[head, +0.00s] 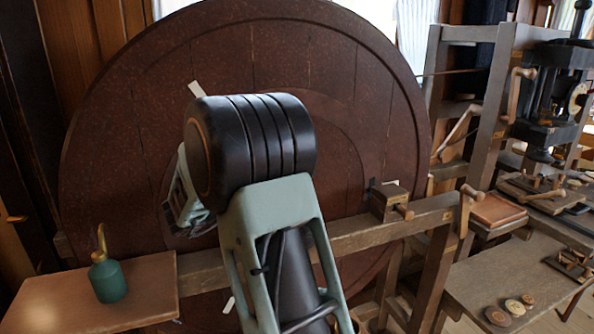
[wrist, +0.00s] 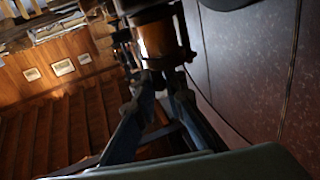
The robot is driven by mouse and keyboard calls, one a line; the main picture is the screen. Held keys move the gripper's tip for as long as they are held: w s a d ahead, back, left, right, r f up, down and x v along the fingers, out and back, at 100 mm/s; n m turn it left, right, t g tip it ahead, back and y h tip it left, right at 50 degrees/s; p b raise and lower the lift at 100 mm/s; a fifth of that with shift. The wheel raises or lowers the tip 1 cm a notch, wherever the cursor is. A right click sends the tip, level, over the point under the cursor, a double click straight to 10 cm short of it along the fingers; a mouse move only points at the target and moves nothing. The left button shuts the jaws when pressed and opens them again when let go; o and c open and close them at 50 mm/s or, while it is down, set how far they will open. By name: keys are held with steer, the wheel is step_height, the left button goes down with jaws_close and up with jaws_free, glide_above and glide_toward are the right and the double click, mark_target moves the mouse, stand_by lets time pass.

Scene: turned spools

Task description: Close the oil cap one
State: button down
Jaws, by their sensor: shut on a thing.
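In the wrist view my gripper (wrist: 155,88) reaches up from the bottom, its two blue-grey fingers drawn together. It is shut on a small dark part, most likely the oil cap, at the lower end of a dark, banded fitting (wrist: 158,38) with an orange-brown middle. The fingertips and shadow hide most of the cap, so I cannot tell whether its lid is open or closed. In the head view my own arm covers the middle, and the fingertips and cap are hidden behind it.
A large dark red-brown wheel (head: 330,60) fills the space behind my arm. A green oil can (head: 107,282) with a brass spout stands on a wooden board (head: 150,275) at lower left. A wooden rail (head: 350,238) crosses in front of the wheel. A bench (head: 470,290) is at right.

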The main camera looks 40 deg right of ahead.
steer(key=shift+r+m+g, duration=0.15)
steer(key=shift+m+g, duration=0.25)
steer(key=c, duration=2)
jaws_free()
steer(key=shift+o, duration=0.2)
steer(key=a, duration=1.2)
